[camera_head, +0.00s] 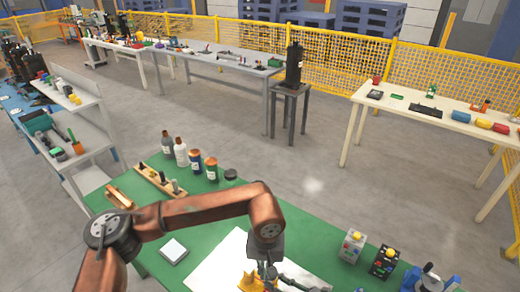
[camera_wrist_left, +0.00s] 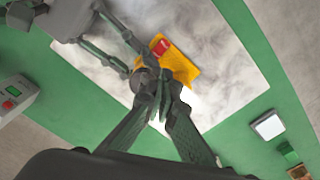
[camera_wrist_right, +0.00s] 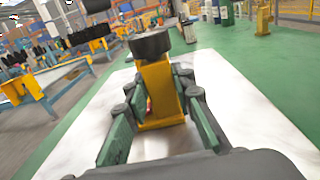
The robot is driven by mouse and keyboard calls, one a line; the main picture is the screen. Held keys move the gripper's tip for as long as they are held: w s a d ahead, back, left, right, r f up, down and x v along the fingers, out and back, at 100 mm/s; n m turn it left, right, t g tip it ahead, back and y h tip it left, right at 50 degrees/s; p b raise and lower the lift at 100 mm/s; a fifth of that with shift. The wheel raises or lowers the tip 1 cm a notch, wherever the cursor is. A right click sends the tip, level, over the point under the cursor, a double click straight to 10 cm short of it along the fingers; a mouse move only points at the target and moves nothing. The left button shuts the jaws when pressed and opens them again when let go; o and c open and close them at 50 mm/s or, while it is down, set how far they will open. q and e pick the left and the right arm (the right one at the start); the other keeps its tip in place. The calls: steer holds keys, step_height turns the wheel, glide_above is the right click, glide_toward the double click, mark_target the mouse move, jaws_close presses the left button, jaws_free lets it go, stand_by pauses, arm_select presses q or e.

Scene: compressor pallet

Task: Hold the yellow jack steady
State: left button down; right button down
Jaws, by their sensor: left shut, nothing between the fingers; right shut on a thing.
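The yellow jack (camera_wrist_right: 158,92) stands on a white sheet, with a dark round top. In the right wrist view it sits between the two green-padded fingers of my right gripper (camera_wrist_right: 160,122), which is shut on it. In the left wrist view the jack (camera_wrist_left: 184,66) shows a red patch on its side. My left gripper (camera_wrist_left: 162,108) is shut and empty, its tips just above the jack's dark top; I cannot tell whether they touch. In the head view the jack (camera_head: 248,284) is partly cut off at the bottom edge, beside my left gripper (camera_head: 267,272).
The white sheet (camera_head: 222,262) lies on a green table (camera_head: 140,172). Bottles (camera_head: 196,161) and a wooden rack (camera_head: 152,178) stand at its back left. A small white square block (camera_head: 173,251) lies left of the sheet. Two button boxes (camera_head: 352,246) (camera_head: 384,261) stand at the right.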

mark_target(276, 279)
arm_select(q)
steer(key=shift+r, duration=0.95)
steer(key=shift+w+d+f, duration=0.1)
steer(key=shift+d+f, duration=0.45)
steer(key=shift+f, duration=0.45)
steer(key=shift+s+d+f, duration=0.1)
steer(key=shift+d+f, duration=0.5)
steer(key=shift+f, duration=0.45)
steer(key=shift+w+d+f, duration=0.1)
steer(key=shift+d+f, duration=0.45)
steer(key=shift+f, duration=0.45)
steer(key=shift+w+a, duration=0.1)
steer(key=shift+w, duration=0.1)
